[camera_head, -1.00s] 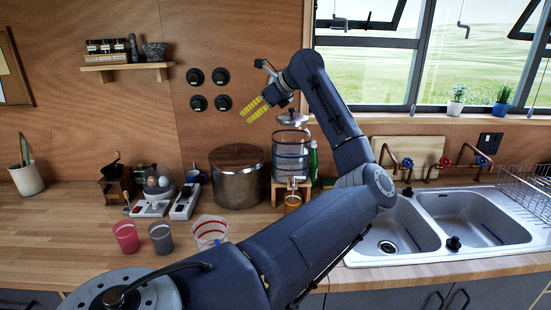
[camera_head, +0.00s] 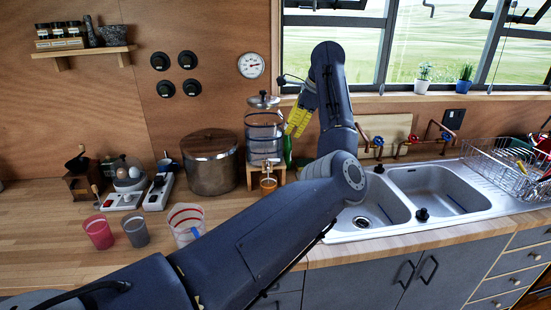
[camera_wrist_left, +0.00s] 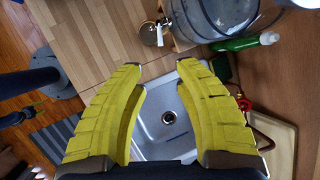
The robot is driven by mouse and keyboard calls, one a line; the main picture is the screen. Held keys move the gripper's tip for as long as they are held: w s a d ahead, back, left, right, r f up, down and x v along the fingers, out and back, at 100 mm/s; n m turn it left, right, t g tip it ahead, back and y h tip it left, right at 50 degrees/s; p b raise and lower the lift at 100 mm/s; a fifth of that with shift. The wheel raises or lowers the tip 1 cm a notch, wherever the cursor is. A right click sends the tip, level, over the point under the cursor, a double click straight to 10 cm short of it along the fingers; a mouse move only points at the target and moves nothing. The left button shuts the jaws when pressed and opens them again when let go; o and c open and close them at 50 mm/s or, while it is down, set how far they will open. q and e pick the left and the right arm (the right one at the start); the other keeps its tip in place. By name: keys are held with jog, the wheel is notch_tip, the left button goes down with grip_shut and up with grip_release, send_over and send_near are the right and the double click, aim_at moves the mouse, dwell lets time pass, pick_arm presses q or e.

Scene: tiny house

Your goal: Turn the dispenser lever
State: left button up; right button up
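In the wrist view the tap (camera_wrist_left: 163,22) and the round top of the cup (camera_wrist_left: 149,35) show beyond the fingertips, beside the jar (camera_wrist_left: 295,18). My left gripper (camera_head: 297,122) has yellow fingers pointing down, just right of the jar. In the wrist view the left gripper (camera_wrist_left: 160,67) is open and empty.
A green bottle (camera_head: 288,151) stands right of the dispenser, close to my fingers. A large metal pot (camera_head: 211,165) is on its left. Several cups, including a striped one (camera_head: 186,221), stand near the front. The double sink (camera_head: 445,190) is at right.

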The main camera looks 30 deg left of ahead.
aim_at(273, 160)
pick_arm(q)
jog(key=x, duration=1.4)
jog(key=shift+a+f, duration=0.2)
grip_shut()
